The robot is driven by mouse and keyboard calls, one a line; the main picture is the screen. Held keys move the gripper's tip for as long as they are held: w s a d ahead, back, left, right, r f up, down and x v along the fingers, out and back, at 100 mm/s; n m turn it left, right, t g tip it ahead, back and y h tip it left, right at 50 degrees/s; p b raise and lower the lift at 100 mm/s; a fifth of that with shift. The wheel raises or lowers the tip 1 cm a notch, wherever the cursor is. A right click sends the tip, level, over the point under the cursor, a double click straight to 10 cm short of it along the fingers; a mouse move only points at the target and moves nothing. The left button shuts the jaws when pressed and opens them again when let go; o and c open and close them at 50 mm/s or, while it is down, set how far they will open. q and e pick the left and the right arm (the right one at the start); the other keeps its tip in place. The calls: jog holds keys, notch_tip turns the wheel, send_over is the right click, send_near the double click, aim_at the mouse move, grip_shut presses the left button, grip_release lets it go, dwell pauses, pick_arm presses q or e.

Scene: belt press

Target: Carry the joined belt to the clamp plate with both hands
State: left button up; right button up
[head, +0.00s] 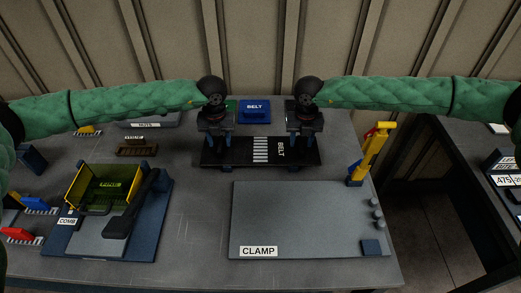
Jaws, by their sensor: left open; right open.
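The joined belt (308,153) is a flat black strip with white cross stripes and the word BELT. It lies at the back middle of the table, behind the clamp plate. My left gripper (226,164) is open at the left part of the belt. My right gripper (308,160) is open at the right part of the belt. The fingertips reach the belt's level, but I cannot tell if they touch it. The grippers hide parts of the belt.
A yellow-handled tool (372,152) stands upright at the plate's back right corner. A yellow and blue press labelled COMB (105,195) stands at the left.

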pick_arm(q)
jog(key=shift+w+f, duration=0.25)
jog(key=shift+f, duration=0.2)
pick_arm(e)
jog(key=shift+w+f, duration=0.25)
jog(key=shift+f, duration=0.25)
pick_arm(q)
jog(key=shift+s+r, duration=0.15)
pick_arm(e)
jog(key=shift+s+r, duration=0.15)
pick_arm(q)
jog(key=shift+c, duration=0.6)
pick_arm(e)
jog(key=shift+s, duration=0.1)
jog(key=shift+c, duration=0.6)
pick_arm(q)
jog(key=c, duration=0.7)
pick_arm(e)
jog(key=c, duration=0.7)
pick_arm(q)
grip_shut()
pick_arm(e)
grip_shut()
jog(key=shift+r, duration=0.1)
